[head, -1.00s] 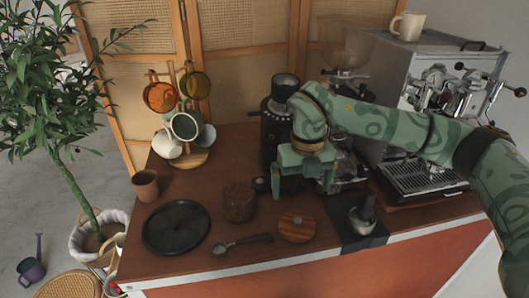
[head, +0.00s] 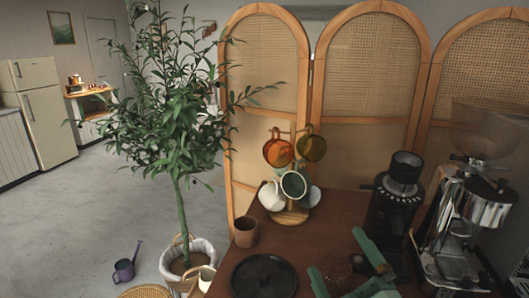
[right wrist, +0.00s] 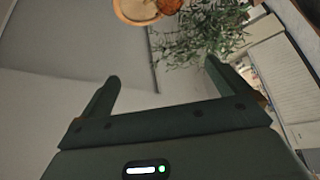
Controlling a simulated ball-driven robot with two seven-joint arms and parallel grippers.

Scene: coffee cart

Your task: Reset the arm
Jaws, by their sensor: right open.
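My right gripper (head: 342,266) is green and shows at the bottom of the head view, over the near part of the cart top (head: 325,222). Its two fingers are spread apart, and part of a brown item shows behind them, too covered to name. In the right wrist view the same gripper (right wrist: 162,72) is open, with nothing between its fingers. Most of my right arm is outside the head view. My left gripper is not in view.
A black plate (head: 264,277), a brown cup (head: 245,232) and a mug tree (head: 290,214) with several mugs stand left of the gripper. A black grinder (head: 392,215) and the espresso machine (head: 462,240) stand right. A potted tree (head: 180,205) is beside the cart.

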